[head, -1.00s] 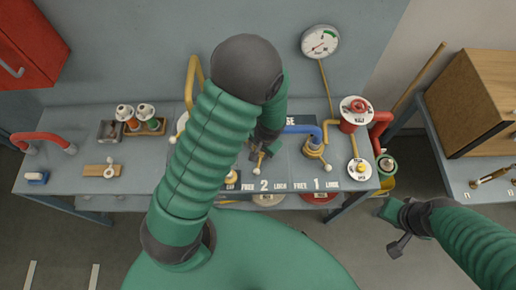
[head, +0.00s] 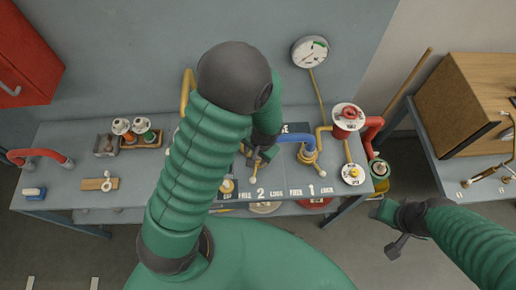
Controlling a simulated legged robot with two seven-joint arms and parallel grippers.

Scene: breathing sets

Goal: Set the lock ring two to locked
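Lock ring two is a small brass fitting with a pale-tipped handle (head: 255,163) on the bench, above the number 2 (head: 260,194), with FREE to its left and LOCK to its right. My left gripper (head: 259,152) is down at this fitting, touching or very close to it. My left arm and the small picture size hide much of the ring, so its exact setting and the finger gap are unclear. My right gripper (head: 388,230) hangs off the bench's front right, away from the ring; its finger opening is unclear.
Ring one (head: 309,156) with a blue hose stands just right of ring two. Further right are a red-topped valve (head: 347,115) and a white dial (head: 353,174). A gauge (head: 310,52) is at the back. Bottles (head: 134,128) and a red hose (head: 40,157) are left.

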